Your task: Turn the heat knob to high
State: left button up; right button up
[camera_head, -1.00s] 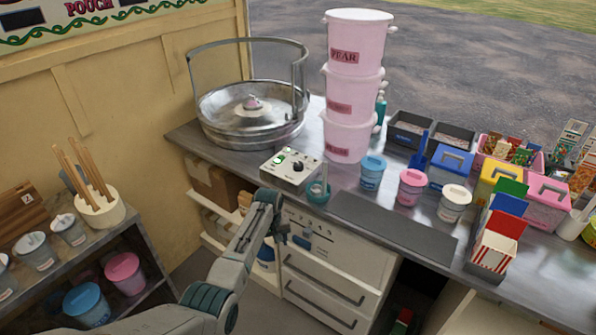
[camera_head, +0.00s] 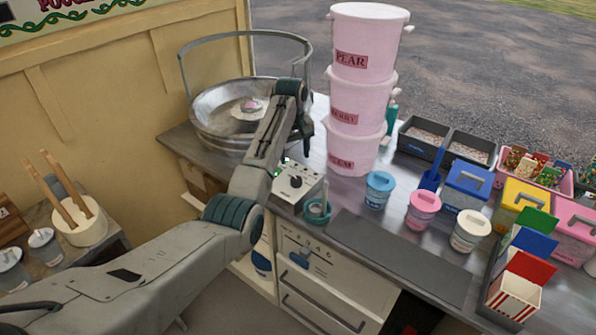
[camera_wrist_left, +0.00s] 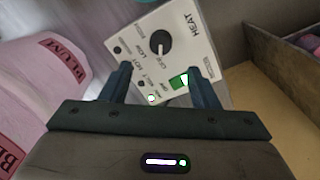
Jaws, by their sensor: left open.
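The heat knob (camera_head: 296,181) is a round black dial on a small white control box (camera_head: 312,188) at the counter's front edge. In the left wrist view the knob (camera_wrist_left: 160,46) shows a pale pointer mark, with HEAT printed beside it; the small setting labels are hard to read. A lit green switch (camera_wrist_left: 180,80) is on the same panel. My left gripper (camera_head: 306,150) hangs above the box, pointing down. In the left wrist view its two fingers (camera_wrist_left: 159,78) are apart and empty, with the knob beyond their tips, not touched. My right gripper is out of view.
The metal floss bowl (camera_head: 215,125) stands behind my left arm. Stacked pink tubs (camera_head: 362,100) rise close to the right of the box. A grey mat (camera_head: 400,255) leaves clear counter farther right.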

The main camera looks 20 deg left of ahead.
pick_arm(q)
jog(key=p, duration=0.1)
send_over(296, 179)
jog(key=f, duration=0.4)
jog(key=shift+s+f, duration=0.25)
jog(key=f, duration=0.3)
jog(key=shift+w+p, duration=0.3)
jog(key=shift+p, duration=0.1)
jog(key=shift+f, duration=0.8)
jog(key=shift+c, duration=0.2)
jog(key=c, duration=0.7)
jog(key=shift+c, duration=1.1)
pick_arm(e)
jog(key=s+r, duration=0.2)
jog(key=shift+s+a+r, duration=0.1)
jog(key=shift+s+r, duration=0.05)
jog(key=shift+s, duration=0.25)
